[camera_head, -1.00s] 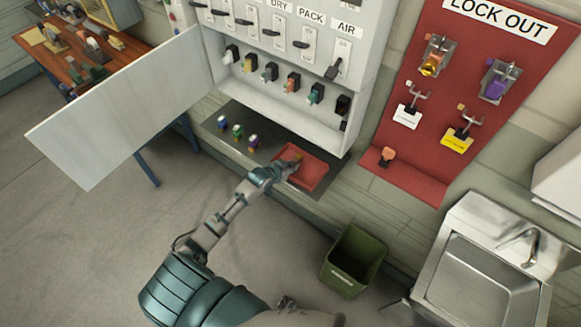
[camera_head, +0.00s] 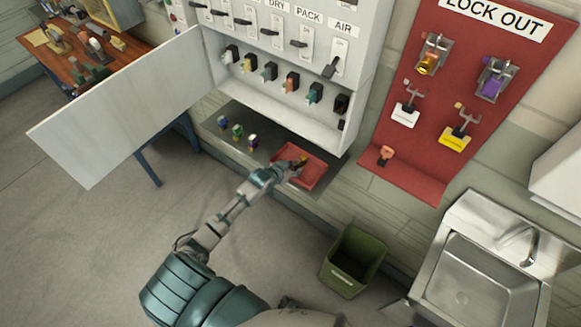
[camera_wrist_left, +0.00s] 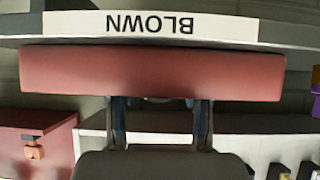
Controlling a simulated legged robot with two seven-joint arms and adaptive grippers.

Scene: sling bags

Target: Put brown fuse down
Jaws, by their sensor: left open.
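My left gripper (camera_head: 290,166) is open at the near left edge of the red tray (camera_head: 312,179). A small dark and yellowish thing, perhaps the brown fuse (camera_head: 301,160), shows in the tray just beyond the fingertips. Its colour and whether a finger touches it are too small to tell. In the left wrist view the two fingers (camera_wrist_left: 160,106) stand apart below the red tray wall (camera_wrist_left: 150,75), which hides their tips and any fuse. An upside-down "BLOWN" label (camera_wrist_left: 155,25) lies beyond the tray. My right gripper is not in view.
Several small fuses (camera_head: 237,131) stand on the dark shelf left of the tray. The open cabinet (camera_head: 290,117) with a row of fuses is above. A green bin (camera_head: 353,262) stands below right, near a sink (camera_head: 487,280). The red lockout board (camera_head: 400,170) is at right.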

